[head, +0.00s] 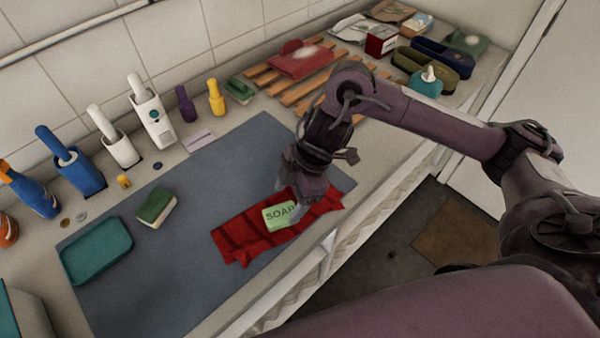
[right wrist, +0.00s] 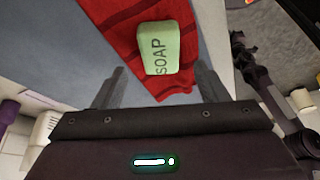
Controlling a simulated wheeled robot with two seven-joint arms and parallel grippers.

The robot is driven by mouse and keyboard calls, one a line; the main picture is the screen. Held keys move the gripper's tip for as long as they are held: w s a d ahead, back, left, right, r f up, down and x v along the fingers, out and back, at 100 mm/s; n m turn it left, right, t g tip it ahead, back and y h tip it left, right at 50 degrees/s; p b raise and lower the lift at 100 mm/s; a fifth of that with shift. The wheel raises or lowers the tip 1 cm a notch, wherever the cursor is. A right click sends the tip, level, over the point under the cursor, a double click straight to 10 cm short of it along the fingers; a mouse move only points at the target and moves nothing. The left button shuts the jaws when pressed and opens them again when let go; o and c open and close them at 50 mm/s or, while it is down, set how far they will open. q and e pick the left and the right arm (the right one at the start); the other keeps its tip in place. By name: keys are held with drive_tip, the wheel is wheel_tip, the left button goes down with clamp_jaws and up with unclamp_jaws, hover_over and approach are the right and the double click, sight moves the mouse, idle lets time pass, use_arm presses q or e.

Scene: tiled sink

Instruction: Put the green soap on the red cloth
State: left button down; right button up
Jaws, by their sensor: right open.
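The green soap (head: 279,214) lies on the red cloth (head: 240,236), which is spread on the grey mat. The soap also shows in the right wrist view (right wrist: 158,48), resting on the red cloth (right wrist: 118,14). My right gripper (head: 288,205) is open just above and beside the soap. In the right wrist view its two fingers (right wrist: 157,90) stand apart, with the soap beyond the fingertips and nothing between them. My left gripper is not in view.
A teal tray (head: 97,252) and a sponge (head: 156,208) lie on the grey mat (head: 190,255). Several bottles and brushes stand along the tiled wall. A wooden rack (head: 300,92) is behind my right arm. The counter's front edge is close to the cloth.

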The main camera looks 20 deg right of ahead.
drive_tip(key=v, duration=0.8)
drive_tip(key=shift+p, duration=0.35)
drive_tip(key=shift+s, duration=0.1)
